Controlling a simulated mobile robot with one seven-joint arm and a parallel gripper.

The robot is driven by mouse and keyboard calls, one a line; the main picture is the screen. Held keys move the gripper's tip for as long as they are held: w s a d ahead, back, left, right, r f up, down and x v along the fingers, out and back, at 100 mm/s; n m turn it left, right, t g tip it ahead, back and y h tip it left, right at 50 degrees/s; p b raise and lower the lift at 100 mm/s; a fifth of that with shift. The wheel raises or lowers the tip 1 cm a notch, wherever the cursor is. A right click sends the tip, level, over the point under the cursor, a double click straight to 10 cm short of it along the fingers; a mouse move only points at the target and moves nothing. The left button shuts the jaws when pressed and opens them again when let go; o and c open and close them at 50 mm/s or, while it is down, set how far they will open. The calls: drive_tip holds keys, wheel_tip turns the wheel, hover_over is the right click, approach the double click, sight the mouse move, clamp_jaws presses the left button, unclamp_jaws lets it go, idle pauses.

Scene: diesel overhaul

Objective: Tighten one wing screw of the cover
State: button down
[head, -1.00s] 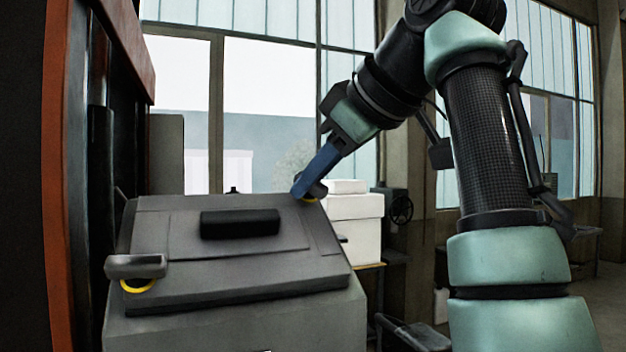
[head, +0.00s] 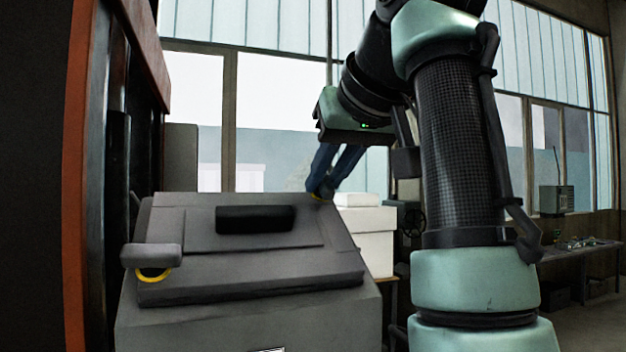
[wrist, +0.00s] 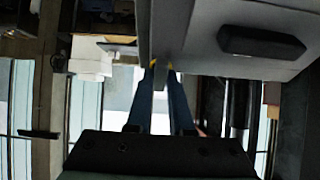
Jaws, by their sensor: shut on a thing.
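The grey cover (head: 215,264) with a black handle (head: 255,219) lies tilted on a grey box; the cover also shows in the wrist view (wrist: 212,58). One grey wing screw (head: 152,256) with a yellow ring sits at the cover's near left corner, apart from my gripper. My gripper (head: 321,191) is at the far right corner, its two blue fingers pointing down. It is shut on the other wing screw, which the fingers mostly hide. In the wrist view the fingertips (wrist: 161,70) close around a grey piece, with yellow showing beside them.
A red-brown frame (head: 78,180) stands close on the left of the box. White boxes (head: 368,240) stand behind the cover on the right. A workbench (head: 585,246) is farther off at right. The air above the cover is free.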

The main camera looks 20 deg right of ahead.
drive_tip(key=shift+f+m+h, duration=0.2)
drive_tip(key=shift+m+h, duration=0.1)
drive_tip(key=shift+m, duration=0.6)
drive_tip(key=m+h, duration=0.1)
drive_tip(key=m, duration=0.2)
drive_tip(key=shift+a+p, duration=0.1)
drive_tip(key=shift+p, duration=0.25)
drive_tip(key=shift+m+g+h, duration=0.3)
drive_tip(key=shift+m+g, duration=0.1)
drive_tip(key=shift+m, duration=0.6)
